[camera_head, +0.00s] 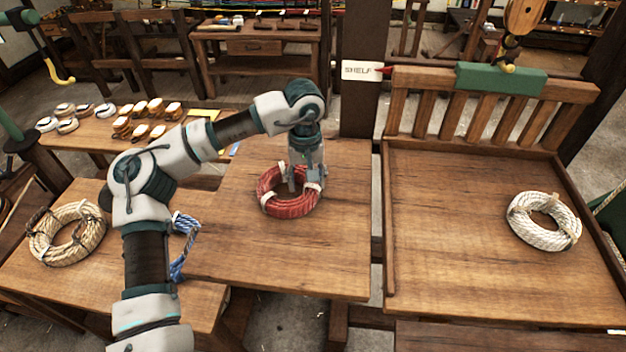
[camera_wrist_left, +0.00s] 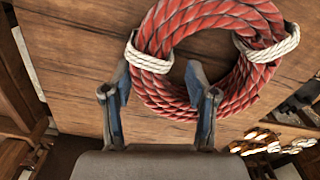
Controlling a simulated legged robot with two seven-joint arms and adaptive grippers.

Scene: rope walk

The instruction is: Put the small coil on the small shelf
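A red rope coil (camera_head: 288,204) with white ties lies flat on the middle wooden table. It also shows in the left wrist view (camera_wrist_left: 240,85). My left gripper (camera_head: 307,178) points down over the coil's far right side. In the left wrist view its fingers (camera_wrist_left: 158,95) are apart, with part of the coil's rim between them; I cannot tell whether they touch it. A white rope coil (camera_head: 534,218) lies on the right wooden surface (camera_head: 450,230), which has raised edges and a slatted back. A sign reading "SHELF" (camera_head: 361,71) hangs beside it. My right gripper is out of view.
A tan rope coil (camera_head: 48,246) and a blue rope (camera_head: 186,240) lie on the left table. Several small rope bundles sit on a table behind. A green block and hanging pulley (camera_head: 520,18) are above the slatted back. The right surface's left and middle are clear.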

